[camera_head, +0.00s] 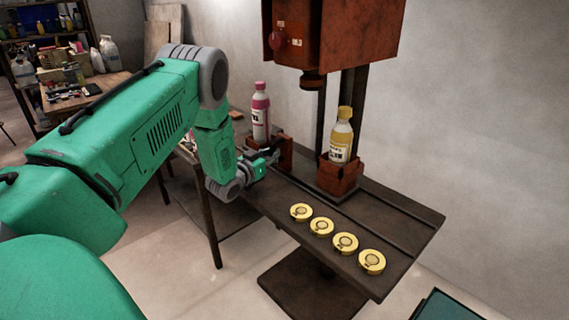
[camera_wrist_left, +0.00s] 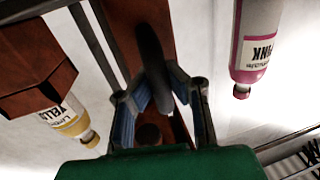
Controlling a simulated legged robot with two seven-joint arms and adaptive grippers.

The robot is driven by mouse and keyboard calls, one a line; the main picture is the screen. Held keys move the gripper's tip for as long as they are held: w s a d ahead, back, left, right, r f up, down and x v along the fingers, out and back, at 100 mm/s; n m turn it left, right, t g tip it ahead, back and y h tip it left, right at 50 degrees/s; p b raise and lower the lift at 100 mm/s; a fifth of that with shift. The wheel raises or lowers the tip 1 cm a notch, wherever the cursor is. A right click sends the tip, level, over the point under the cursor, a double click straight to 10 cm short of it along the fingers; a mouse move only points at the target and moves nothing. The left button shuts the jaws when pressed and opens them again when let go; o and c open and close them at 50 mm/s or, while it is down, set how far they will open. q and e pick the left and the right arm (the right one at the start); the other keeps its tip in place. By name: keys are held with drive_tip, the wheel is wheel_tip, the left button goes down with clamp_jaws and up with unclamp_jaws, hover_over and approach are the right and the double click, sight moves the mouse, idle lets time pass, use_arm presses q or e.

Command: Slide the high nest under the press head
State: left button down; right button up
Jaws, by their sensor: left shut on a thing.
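A press head (camera_head: 313,80) with a dark round ram hangs from the red-orange press above the bench. A red-orange nest (camera_head: 286,146) holds a pink bottle (camera_head: 261,112) on the left; a second red-orange nest (camera_head: 341,180) holds a yellow bottle (camera_head: 342,138) to its right. I cannot tell which nest is the high one. My left gripper (camera_head: 272,156) is at the front of the pink bottle's nest. In the left wrist view its fingers (camera_wrist_left: 160,98) are closed around a dark upright handle (camera_wrist_left: 152,65). My right gripper is out of view.
The dark bench (camera_head: 405,215) has a long rail behind several yellow round pucks (camera_head: 346,243) along its front edge. The press columns (camera_head: 350,110) stand behind the nests. A cluttered side table (camera_head: 75,90) is far left.

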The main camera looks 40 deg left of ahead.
use_arm(q)
drive_tip(key=a+b, duration=0.4)
drive_tip(key=a, duration=0.8)
drive_tip(key=shift+w+a+r, duration=0.15)
drive_tip(key=shift+w+a, duration=0.2)
drive_tip(key=shift+w, duration=0.1)
drive_tip(key=shift+r, duration=0.1)
drive_tip(key=c, duration=1.5)
unclamp_jaws()
drive_tip(key=shift+s+a, duration=0.15)
drive_tip(key=shift+f, duration=0.3)
drive_tip(key=s, duration=0.8)
drive_tip(key=s+d, duration=0.1)
drive_tip(key=s, duration=0.3)
